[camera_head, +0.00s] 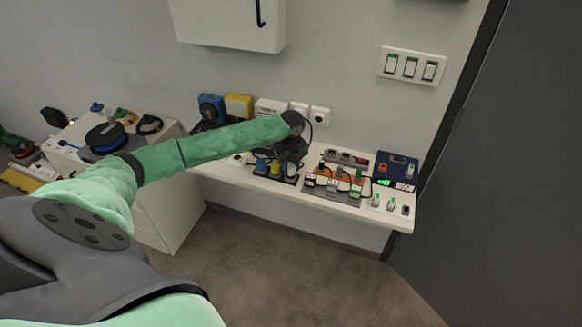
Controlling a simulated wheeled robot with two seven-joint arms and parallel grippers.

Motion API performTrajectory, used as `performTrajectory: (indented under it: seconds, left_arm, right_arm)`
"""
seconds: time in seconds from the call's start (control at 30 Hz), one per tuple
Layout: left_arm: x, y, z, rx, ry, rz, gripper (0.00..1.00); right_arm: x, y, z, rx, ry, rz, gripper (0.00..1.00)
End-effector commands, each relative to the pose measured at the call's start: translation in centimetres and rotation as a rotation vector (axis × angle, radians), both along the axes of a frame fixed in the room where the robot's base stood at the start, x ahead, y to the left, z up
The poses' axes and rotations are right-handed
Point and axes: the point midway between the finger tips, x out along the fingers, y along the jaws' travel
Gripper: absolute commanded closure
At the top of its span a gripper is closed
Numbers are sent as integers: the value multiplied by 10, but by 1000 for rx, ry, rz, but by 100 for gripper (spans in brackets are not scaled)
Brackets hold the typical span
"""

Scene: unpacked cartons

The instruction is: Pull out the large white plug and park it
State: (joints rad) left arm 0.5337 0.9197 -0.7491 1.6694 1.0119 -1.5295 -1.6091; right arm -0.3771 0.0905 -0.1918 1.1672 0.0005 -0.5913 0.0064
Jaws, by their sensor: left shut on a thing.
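My left gripper (290,158) is over the white wall shelf, at the end of my green-sleeved arm. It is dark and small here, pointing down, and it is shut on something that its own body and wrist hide. I cannot make out for certain which thing is the large white plug. White socket boxes (320,116) are on the wall behind the gripper, and a black cable loops down close to the wrist. A small white piece (236,160) lies on the shelf left of the gripper. My right gripper is not in view.
The shelf (340,207) carries a dark block with blue and yellow plugs (275,170), a grey panel with orange parts (335,187), and a dark blue meter with a green display (396,168). A cluttered white cabinet (170,207) stands left. A dark door (500,180) is right.

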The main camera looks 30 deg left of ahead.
Motion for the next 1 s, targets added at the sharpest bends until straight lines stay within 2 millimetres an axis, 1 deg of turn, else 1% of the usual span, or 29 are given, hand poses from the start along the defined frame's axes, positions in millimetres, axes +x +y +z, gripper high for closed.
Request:
performTrajectory:
  seconds: [0.5,1.0]
  left_arm:
    - [0,0,1,0,0,0,100]
    - [0,0,0,0,0,0,100]
  right_arm:
    - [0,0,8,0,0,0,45]
    - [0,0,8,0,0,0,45]
